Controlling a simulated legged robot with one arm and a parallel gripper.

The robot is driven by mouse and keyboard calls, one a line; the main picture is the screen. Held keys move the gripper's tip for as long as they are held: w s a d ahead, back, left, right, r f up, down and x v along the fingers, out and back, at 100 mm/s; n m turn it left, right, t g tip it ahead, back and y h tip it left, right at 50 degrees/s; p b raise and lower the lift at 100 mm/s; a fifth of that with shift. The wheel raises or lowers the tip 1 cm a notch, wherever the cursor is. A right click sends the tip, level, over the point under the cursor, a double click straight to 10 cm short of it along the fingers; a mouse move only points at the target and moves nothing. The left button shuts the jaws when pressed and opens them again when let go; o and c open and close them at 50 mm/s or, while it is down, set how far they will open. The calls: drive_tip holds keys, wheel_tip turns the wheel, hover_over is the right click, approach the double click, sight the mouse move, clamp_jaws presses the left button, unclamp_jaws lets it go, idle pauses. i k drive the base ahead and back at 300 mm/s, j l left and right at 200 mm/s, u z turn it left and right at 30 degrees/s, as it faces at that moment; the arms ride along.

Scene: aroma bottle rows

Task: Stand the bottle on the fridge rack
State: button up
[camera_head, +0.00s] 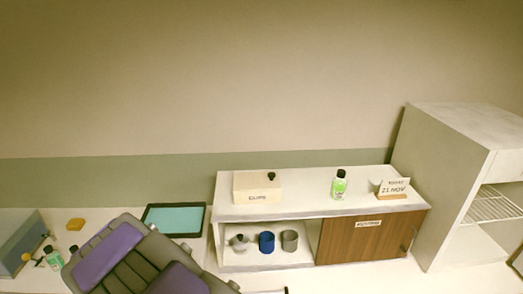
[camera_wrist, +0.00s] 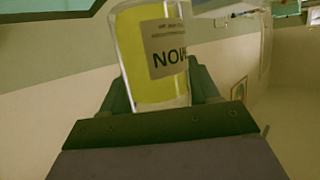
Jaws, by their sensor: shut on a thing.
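My gripper (camera_wrist: 160,88) is shut on a clear bottle (camera_wrist: 137,45) with yellow liquid and a pale label with dark letters. The bottle stands between the two fingers in the wrist view, and its top end is cut off by the picture edge. The gripper and held bottle do not show in the head view. The white fridge (camera_head: 440,185) stands at the far right of the head view, its front open. A white wire rack (camera_head: 488,207) is inside it. What is deeper in the fridge is hidden.
A white cabinet (camera_head: 300,206) left of the fridge bears a green bottle (camera_head: 338,185), a box (camera_head: 257,188) and a date sign (camera_head: 394,189). Cups stand on its lower shelf.

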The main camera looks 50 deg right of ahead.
sight(471, 208)
drive_tip(key=k+l+z, duration=0.2)
drive_tip(key=k, duration=0.25)
drive_tip(key=k+l+z, duration=0.15)
drive_tip(key=k, duration=0.3)
drive_tip(key=k+l+z, duration=0.2)
drive_tip(key=k, duration=0.25)
drive_tip(key=l, duration=0.1)
